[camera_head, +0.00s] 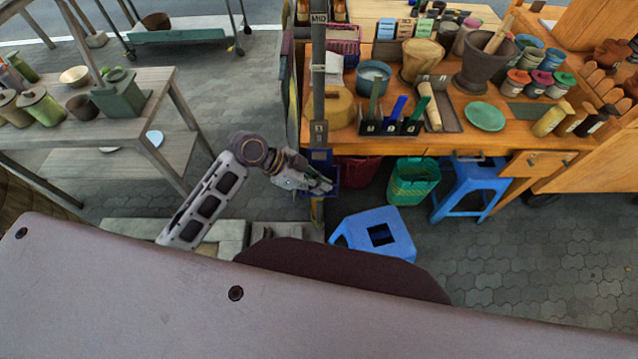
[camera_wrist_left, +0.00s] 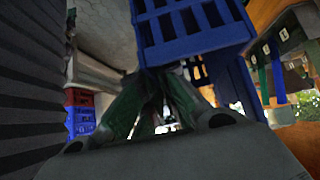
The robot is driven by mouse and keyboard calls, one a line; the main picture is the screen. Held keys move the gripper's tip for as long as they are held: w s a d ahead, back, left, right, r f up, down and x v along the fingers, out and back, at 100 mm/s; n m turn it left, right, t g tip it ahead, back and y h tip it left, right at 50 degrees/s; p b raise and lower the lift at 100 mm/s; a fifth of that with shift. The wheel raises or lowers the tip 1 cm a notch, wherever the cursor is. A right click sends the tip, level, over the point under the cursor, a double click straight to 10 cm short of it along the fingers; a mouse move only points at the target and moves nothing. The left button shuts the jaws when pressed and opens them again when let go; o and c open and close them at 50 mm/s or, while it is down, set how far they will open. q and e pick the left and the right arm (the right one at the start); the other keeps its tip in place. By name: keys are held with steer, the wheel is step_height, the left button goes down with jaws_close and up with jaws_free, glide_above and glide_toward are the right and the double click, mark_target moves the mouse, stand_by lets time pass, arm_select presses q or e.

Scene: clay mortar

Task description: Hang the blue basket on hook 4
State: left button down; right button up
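The blue basket (camera_wrist_left: 190,35) has open slotted walls and fills the top middle of the left wrist view. In the head view, part of the basket (camera_head: 321,157) shows low beside the upright post (camera_head: 319,100), at the table's left front corner. My left gripper (camera_head: 325,184) is at the basket. In the left wrist view its two fingers (camera_wrist_left: 152,85) converge under the basket's lower edge, and their tips are partly hidden, so I cannot tell whether they grip it. Small tags are on the post, but I cannot make out hook 4. My right gripper is out of view.
The wooden table (camera_head: 460,145) holds pots, jars and a green plate (camera_head: 485,116). A green basket (camera_head: 413,180), blue stools (camera_head: 378,232) and a dark red basket (camera_head: 357,171) stand near its front. A grey shelf (camera_head: 150,85) is at the left. Paved floor lies between.

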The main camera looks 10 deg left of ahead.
arm_select(q)
steer(key=shift+s, duration=0.1)
steer(key=s+d+p, duration=0.2)
steer(key=s+p, duration=0.1)
steer(key=s, duration=0.6)
steer(key=shift+s, duration=0.25)
stand_by(1.7)
stand_by(0.5)
steer(key=shift+n, duration=0.3)
